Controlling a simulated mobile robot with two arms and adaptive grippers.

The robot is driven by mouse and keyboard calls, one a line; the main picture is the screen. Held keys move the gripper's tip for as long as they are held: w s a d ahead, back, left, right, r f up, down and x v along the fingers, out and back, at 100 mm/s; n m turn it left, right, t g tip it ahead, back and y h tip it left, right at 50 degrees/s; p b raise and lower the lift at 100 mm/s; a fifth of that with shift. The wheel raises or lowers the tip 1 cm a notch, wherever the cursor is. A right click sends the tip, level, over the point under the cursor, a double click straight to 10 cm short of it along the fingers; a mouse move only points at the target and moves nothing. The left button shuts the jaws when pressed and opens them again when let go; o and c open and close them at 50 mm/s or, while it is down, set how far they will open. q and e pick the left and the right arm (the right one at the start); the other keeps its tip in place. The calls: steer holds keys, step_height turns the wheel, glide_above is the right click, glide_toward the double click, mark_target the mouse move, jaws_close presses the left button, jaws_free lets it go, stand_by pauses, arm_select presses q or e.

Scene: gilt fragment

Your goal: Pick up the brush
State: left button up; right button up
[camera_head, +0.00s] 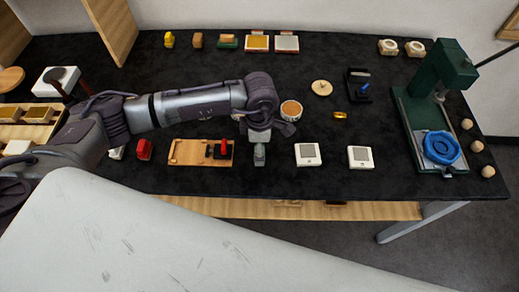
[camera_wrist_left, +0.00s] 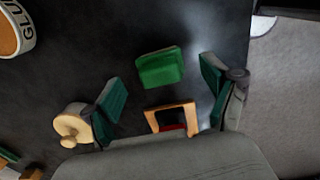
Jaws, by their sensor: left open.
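In the left wrist view a green block (camera_wrist_left: 160,68) lies on the black table between my two open fingers; it may be the brush, but its shape does not make this certain. My left gripper (camera_wrist_left: 162,86) is open around it, with a gap on both sides. A wooden piece with a dark and red middle (camera_wrist_left: 172,112) shows below the block. In the head view my left gripper (camera_head: 259,150) points down at the table's front, between a wooden board (camera_head: 188,152) and a white square device (camera_head: 307,154). The gripper largely hides what is under it. My right gripper is not in view.
A glue jar (camera_head: 291,110) stands behind and right of the gripper. A round wooden knob (camera_wrist_left: 72,128) lies close by one finger. A red item (camera_head: 223,147) sits on the board. A second white device (camera_head: 360,157) and a green press (camera_head: 430,105) stand further right.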

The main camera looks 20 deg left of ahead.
arm_select(q)
step_height(320, 180, down, 2)
steer(key=shift+s+f+p, duration=0.1)
steer(key=shift+f+p, duration=0.05)
steer(key=shift+p, duration=0.15)
steer(key=shift+f, duration=0.4)
steer(key=c, duration=1.2)
steer(key=shift+c, duration=0.2)
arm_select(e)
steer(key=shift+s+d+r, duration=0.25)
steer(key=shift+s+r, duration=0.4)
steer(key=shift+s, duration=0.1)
